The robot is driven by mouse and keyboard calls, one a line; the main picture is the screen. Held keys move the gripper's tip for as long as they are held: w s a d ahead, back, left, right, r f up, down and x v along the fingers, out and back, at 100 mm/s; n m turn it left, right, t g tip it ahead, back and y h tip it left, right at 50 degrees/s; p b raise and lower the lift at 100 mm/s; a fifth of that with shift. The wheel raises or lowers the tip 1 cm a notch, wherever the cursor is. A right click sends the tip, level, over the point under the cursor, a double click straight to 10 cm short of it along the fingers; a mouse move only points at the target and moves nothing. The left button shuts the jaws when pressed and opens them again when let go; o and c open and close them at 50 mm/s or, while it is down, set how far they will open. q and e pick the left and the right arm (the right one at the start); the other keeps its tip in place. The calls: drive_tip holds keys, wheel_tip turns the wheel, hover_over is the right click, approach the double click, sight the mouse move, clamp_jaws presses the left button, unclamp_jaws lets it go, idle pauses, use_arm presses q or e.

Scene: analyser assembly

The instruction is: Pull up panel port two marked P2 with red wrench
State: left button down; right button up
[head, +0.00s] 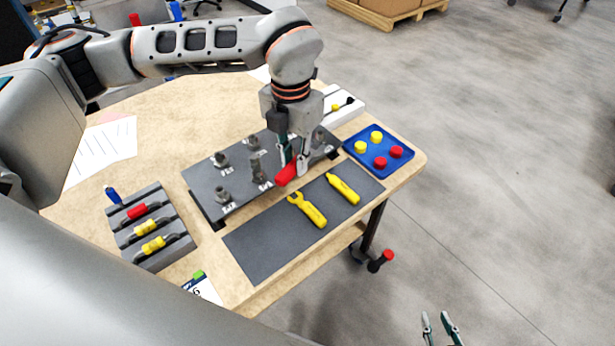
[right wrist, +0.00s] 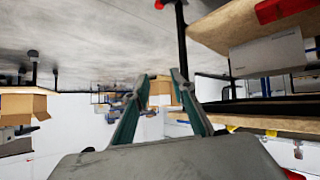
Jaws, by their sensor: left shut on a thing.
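The red wrench (head: 287,174) is in my left gripper (head: 292,168), which is shut on its handle just above the dark grey panel (head: 205,180). The wrench's head is not clearly visible; a tall port fitting (head: 257,168) stands just left of the gripper. Several metal port fittings stand on the panel with small white labels, too small to read surely, so I cannot tell which is P2. My right gripper (head: 436,322) is open and empty, off the table over the floor at the lower right; its spread fingers also show in the right wrist view (right wrist: 163,76).
A dark mat (head: 260,245) in front of the panel holds a yellow wrench (head: 308,210) and another yellow tool (head: 343,189). A blue tray (head: 360,157) with red and yellow caps lies right. A grey rack (head: 170,246) with coloured pieces stands left. Papers (head: 100,150) lie behind it.

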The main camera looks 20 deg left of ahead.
use_arm(q)
drive_tip(key=n, duration=0.2)
drive_tip(key=f+n, duration=0.1)
drive_tip(key=n, duration=0.1)
drive_tip(key=d+n, duration=0.1)
drive_tip(key=n, duration=0.1)
drive_tip(key=shift+f+b, duration=0.2)
drive_tip(key=shift+b, duration=0.2)
drive_tip(key=n, duration=0.4)
drive_tip(key=d+f+n+b, duration=0.1)
drive_tip(key=n, duration=0.4)
drive_tip(key=d+f+n, duration=0.1)
drive_tip(key=n, duration=0.4)
drive_tip(key=shift+f+b, duration=0.25)
drive_tip(key=shift+b, duration=0.15)
drive_tip(key=shift+d, duration=0.1)
drive_tip(key=shift+f, duration=0.1)
drive_tip(key=f, duration=0.1)
drive_tip(key=a+f+b, duration=0.1)
drive_tip(key=shift+f+b, duration=0.3)
drive_tip(key=shift+a+f, duration=0.1)
drive_tip(key=shift+a, duration=0.65)
